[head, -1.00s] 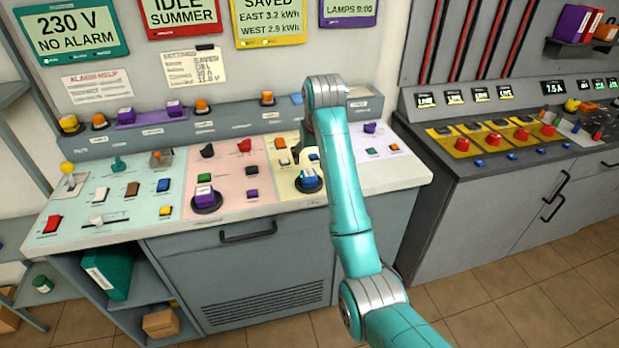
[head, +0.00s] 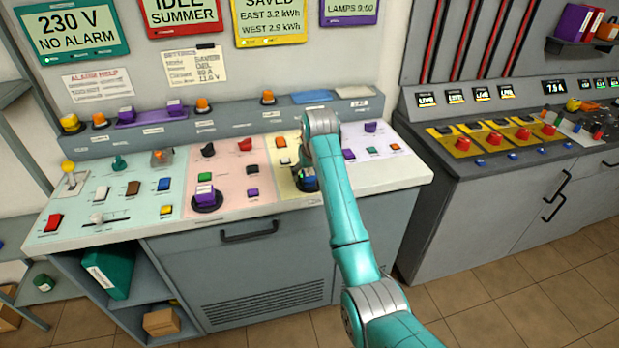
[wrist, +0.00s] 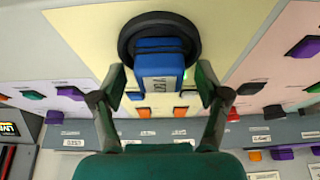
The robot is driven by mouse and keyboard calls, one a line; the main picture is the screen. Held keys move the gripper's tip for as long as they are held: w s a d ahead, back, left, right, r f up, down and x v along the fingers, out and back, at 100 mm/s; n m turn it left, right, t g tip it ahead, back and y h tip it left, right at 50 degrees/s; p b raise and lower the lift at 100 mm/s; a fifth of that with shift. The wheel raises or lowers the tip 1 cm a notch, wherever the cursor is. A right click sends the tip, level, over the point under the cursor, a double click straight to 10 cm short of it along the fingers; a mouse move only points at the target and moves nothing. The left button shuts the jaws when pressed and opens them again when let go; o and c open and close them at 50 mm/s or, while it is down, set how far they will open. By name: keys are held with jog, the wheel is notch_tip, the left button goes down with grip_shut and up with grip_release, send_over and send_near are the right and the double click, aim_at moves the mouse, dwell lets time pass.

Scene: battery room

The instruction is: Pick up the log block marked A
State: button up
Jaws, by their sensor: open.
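A blue block (wrist: 160,66) stands in a round black holder (wrist: 190,30) on the pale yellow panel. Its dark lettering is too small to read, so I cannot tell whether it is the log block marked A. My gripper (wrist: 160,88) is open, with one finger on each side of the block's near end and gaps showing. In the head view the block (head: 309,183) is mostly hidden by my arm. A purple block (head: 205,191) with a pale label stands in another black holder on the pink panel.
Switches and buttons crowd the sloping console (head: 120,228) around the holder. Orange buttons (wrist: 181,111) lie near my fingers. A raised ledge (head: 222,124) with purple blocks (head: 174,107) and lamps runs behind. A grey cabinet (head: 480,215) stands right.

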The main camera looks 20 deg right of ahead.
jog(key=c, duration=1.4)
